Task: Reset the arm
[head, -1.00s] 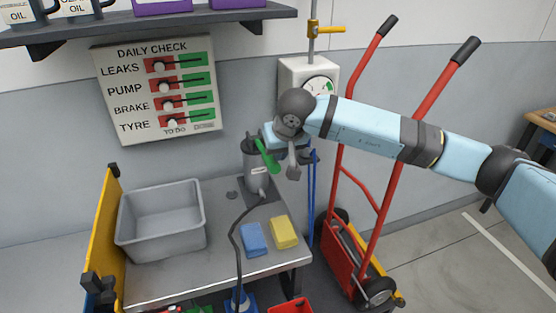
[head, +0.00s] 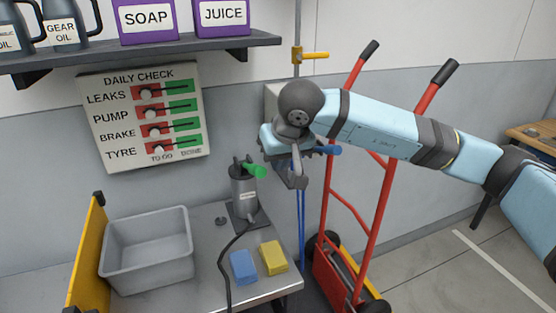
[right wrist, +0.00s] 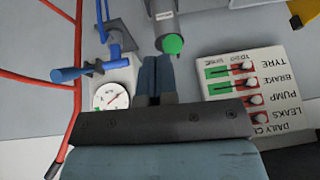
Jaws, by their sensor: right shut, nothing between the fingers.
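My right arm reaches in from the right in the head view. Its right gripper (head: 297,180) hangs in the air in front of the wall, to the right of and above the grey pump canister (head: 244,192) with a green handle (head: 255,170). In the right wrist view the fingers (right wrist: 157,78) are together with nothing between them. The green handle end (right wrist: 173,44) shows just beyond the fingertips there, apart from them. My left gripper is in neither view.
A grey bin (head: 147,255), a blue sponge (head: 243,266) and a yellow sponge (head: 273,256) are on the bench. A red hand truck (head: 368,215) stands right of it. The daily check board (head: 145,115) hangs on the wall. A white gauge box (right wrist: 118,92) and blue-handled valve (right wrist: 75,73) are near the gripper.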

